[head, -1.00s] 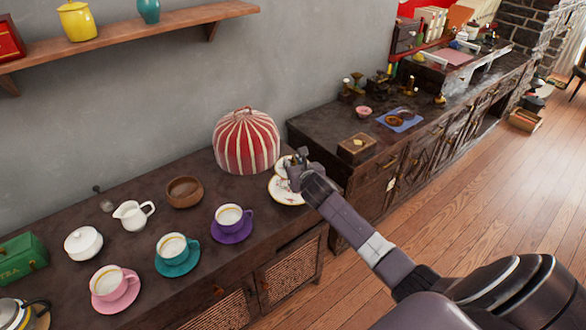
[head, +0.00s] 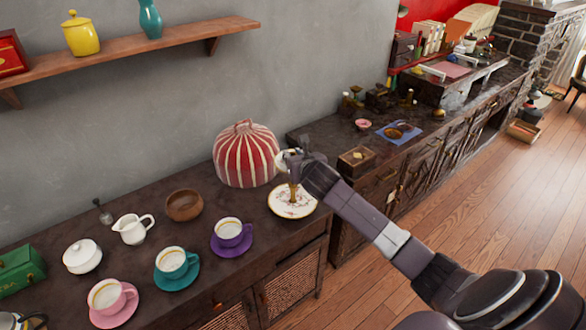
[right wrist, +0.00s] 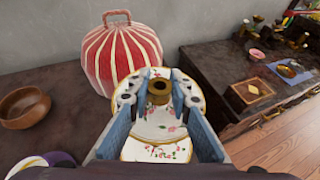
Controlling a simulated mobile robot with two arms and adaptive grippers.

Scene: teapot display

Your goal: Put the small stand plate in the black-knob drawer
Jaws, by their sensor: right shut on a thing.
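The small stand plate (head: 281,160), white with a floral pattern, is raised above the larger floral plate (head: 292,205). My right gripper (head: 292,160) is shut on its brass centre piece, which shows between the fingertips in the right wrist view (right wrist: 160,88). The small plate spreads around and below the fingers there (right wrist: 160,124). In the head view my gripper hides part of it. A brass post (head: 293,190) shows between the plates. The larger plate rests on the dark sideboard. I cannot make out a black-knob drawer. My left gripper is not in view.
A red-striped cosy (head: 245,153) stands close to the left of the plates. A purple cup (head: 230,232), teal cup (head: 173,262) and wooden bowl (head: 184,205) are farther left. A second counter with a wooden box (head: 357,160) is at the right. Open floor lies in front.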

